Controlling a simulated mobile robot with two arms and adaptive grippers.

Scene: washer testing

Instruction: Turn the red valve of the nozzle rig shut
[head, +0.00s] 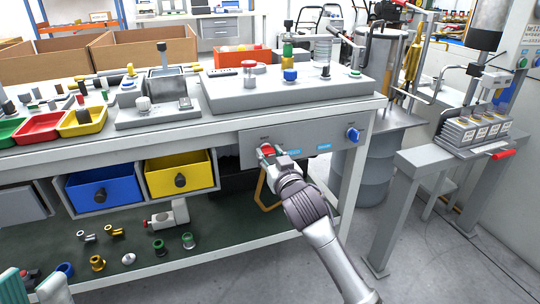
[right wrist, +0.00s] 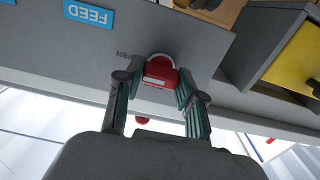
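The red valve (head: 267,150) sits on the grey front panel (head: 300,143) of the bench, left of a blue knob (head: 353,135). In the right wrist view, the red valve (right wrist: 160,73) lies between the two fingers of my right gripper (right wrist: 160,82). Their teal pads appear to rest against both its sides. In the head view my right gripper (head: 272,158) reaches the valve from below and partly covers it. My left gripper (head: 30,288) is at the lower left corner, cut off by the frame, away from the valve.
Blue (head: 100,186) and yellow (head: 180,172) drawers are left of the panel. A lower shelf (head: 215,238) holds several small fittings. The nozzle rig's base (head: 285,94) stands on the bench top. A grey stand (head: 480,155) is at right, with open floor between.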

